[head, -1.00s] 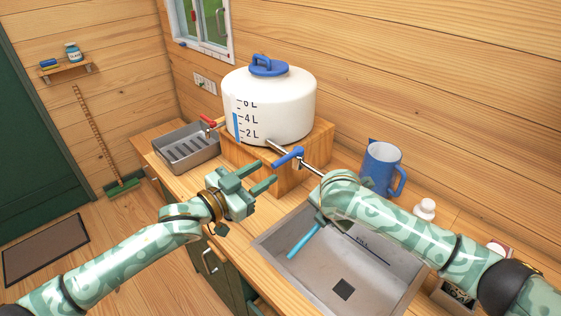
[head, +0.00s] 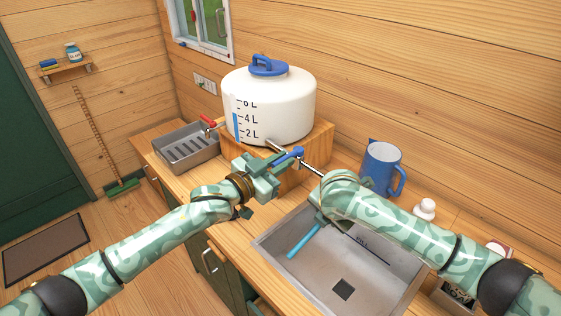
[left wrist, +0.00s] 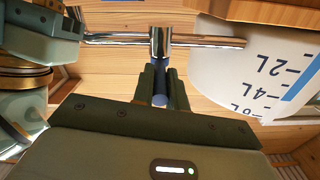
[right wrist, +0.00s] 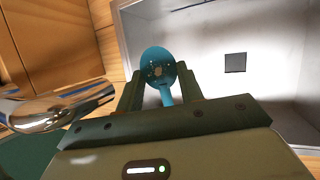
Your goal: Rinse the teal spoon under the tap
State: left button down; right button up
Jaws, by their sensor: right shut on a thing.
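The teal spoon (head: 304,242) is held over the sink (head: 318,280). In the right wrist view its bowl (right wrist: 158,66) shows pale and brown specks. My right gripper (right wrist: 160,88) is shut on the spoon; in the head view my right arm mostly hides this gripper. The chrome tap (head: 312,172) comes out of the white water tank (head: 275,105) and has a blue lever (head: 293,153). My left gripper (head: 275,165) is at the lever, its fingers close on both sides of it in the left wrist view (left wrist: 160,78). No running water shows.
A blue jug (head: 380,170) and a small white bottle (head: 425,210) stand along the wall behind my right arm. The counter's front left strip is clear.

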pick_arm(q)
jog(key=shift+s+d+n+t+y, duration=0.25)
jog(key=shift+d+n+t+y, duration=0.05)
jog(key=shift+y, duration=0.1)
jog(key=shift+s+d+n+t+y, duration=0.2)
jog(key=shift+n+t+y, duration=0.25)
jog(key=shift+n+y, duration=0.15)
jog(key=shift+s+d+n+t+y, duration=0.1)
jog(key=shift+d+n+t+y, duration=0.1)
jog(key=shift+n+t+y, duration=0.35)
jog(key=shift+n+y, duration=0.25)
jog(key=shift+y, duration=0.4)
jog(key=c, duration=1.4)
grip_release()
jog(key=v, duration=1.2)
jog(key=shift+f, duration=0.25)
